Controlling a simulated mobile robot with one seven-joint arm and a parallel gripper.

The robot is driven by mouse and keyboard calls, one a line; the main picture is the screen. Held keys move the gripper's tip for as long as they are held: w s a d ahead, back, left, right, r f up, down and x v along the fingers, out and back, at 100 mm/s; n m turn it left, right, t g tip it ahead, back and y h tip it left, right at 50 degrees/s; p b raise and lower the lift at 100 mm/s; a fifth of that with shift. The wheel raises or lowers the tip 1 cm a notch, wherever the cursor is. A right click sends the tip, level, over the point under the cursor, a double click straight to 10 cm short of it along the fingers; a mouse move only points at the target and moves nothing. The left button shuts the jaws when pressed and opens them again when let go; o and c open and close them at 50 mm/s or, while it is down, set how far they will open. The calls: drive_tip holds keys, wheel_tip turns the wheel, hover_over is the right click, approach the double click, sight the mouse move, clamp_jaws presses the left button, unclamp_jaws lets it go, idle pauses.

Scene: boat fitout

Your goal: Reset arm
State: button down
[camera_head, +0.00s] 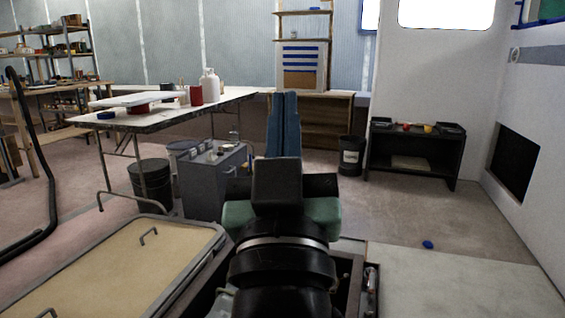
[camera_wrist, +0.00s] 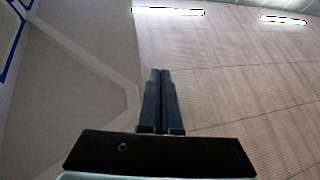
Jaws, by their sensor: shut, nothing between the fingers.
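My gripper (camera_head: 284,124) stands raised in the middle of the head view, its two blue-grey fingers upright and side by side. In the wrist view the fingers of my gripper (camera_wrist: 160,72) lie against each other with nothing between them. They point up toward the upper wall and the ceiling lights. My gripper touches nothing that I can see. My arm hides part of the floor and whatever lies just behind it.
A folding table (camera_head: 180,112) with bottles stands left, a grey cabinet (camera_head: 207,180) and a dark bin (camera_head: 151,184) below it. A black shelf (camera_head: 412,155) stands right. A blue object (camera_head: 428,244) lies on open floor. A framed panel (camera_head: 110,270) is front left.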

drive_tip(key=s+r+m+t+p, duration=0.1)
drive_tip(key=s+r+t+p, duration=0.15)
drive_tip(key=s+r, duration=0.8)
wheel_tip(320, 180, up, 38)
drive_tip(key=w+p, duration=0.1)
drive_tip(key=p, duration=3.6)
drive_tip(key=shift+w+a+r, duration=0.15)
drive_tip(key=shift+w+r, duration=0.1)
drive_tip(key=shift+w, duration=0.1)
